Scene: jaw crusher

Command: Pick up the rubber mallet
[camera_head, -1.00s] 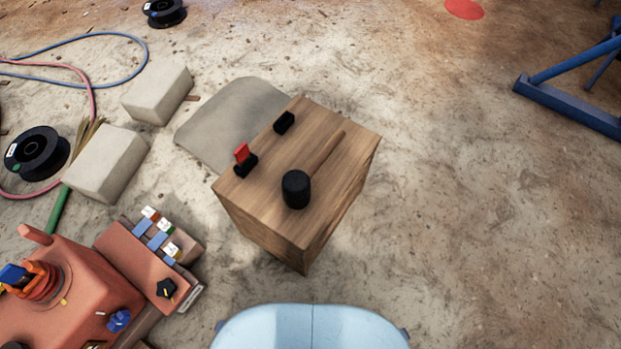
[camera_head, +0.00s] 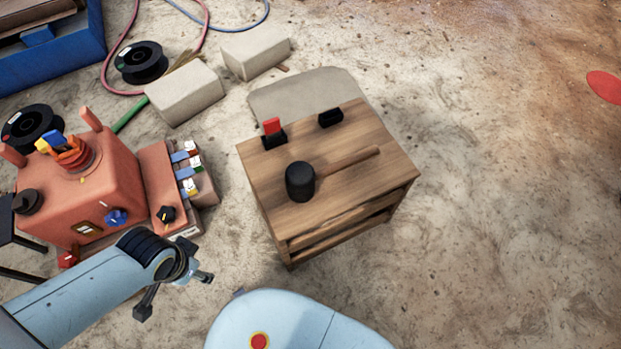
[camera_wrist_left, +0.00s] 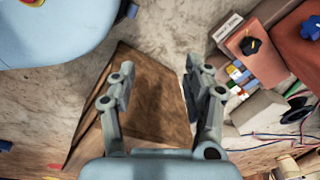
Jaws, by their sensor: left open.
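The rubber mallet lies on top of a small wooden cabinet (camera_head: 345,215) in the head view. Its black head (camera_head: 300,181) is at the left, and its wooden handle (camera_head: 350,160) points right and slightly away. My left gripper (camera_head: 175,294) is open and empty, to the lower left of the cabinet and apart from it. In the left wrist view, my left gripper's fingers (camera_wrist_left: 156,88) are spread with the brown cabinet (camera_wrist_left: 155,95) showing between and beyond them. I cannot make out the mallet there. My right gripper is not in view.
A red block holder (camera_head: 272,130) and a black block (camera_head: 331,117) share the cabinet top. An orange machine (camera_head: 80,195) with a switch box stands left of the cabinet. Pale blocks (camera_head: 185,93), cable spools (camera_head: 140,62) and hoses lie behind.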

